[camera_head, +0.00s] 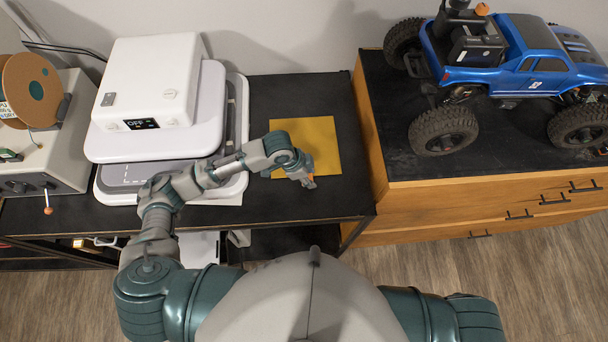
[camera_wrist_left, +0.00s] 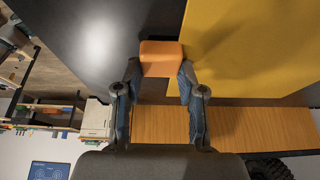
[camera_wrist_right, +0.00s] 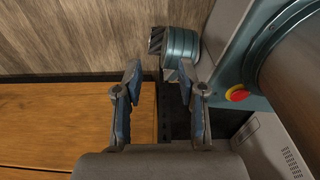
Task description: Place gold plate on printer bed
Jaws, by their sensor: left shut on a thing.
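The gold plate (camera_head: 318,140) is a flat yellow square on the black table, right of the white machine (camera_head: 155,90). It also shows large at the upper right of the left wrist view (camera_wrist_left: 255,45). My left gripper (camera_head: 308,180) is at the plate's near edge, shut on a small orange block (camera_wrist_left: 160,58). The block sits beside the plate's edge; whether they are joined I cannot tell. A grey bed-like surface (camera_head: 130,174) with a dashed outline shows under the machine's upper part, partly hidden by my arm. My right gripper (camera_wrist_right: 160,75) is open and empty.
The machine's small screen reads OFF. A wooden cabinet (camera_head: 480,195) with a black top stands at the right, bearing a blue RC crawler (camera_head: 525,65). A grey box with an orange spool (camera_head: 30,90) stands at the far left. The table around the plate is clear.

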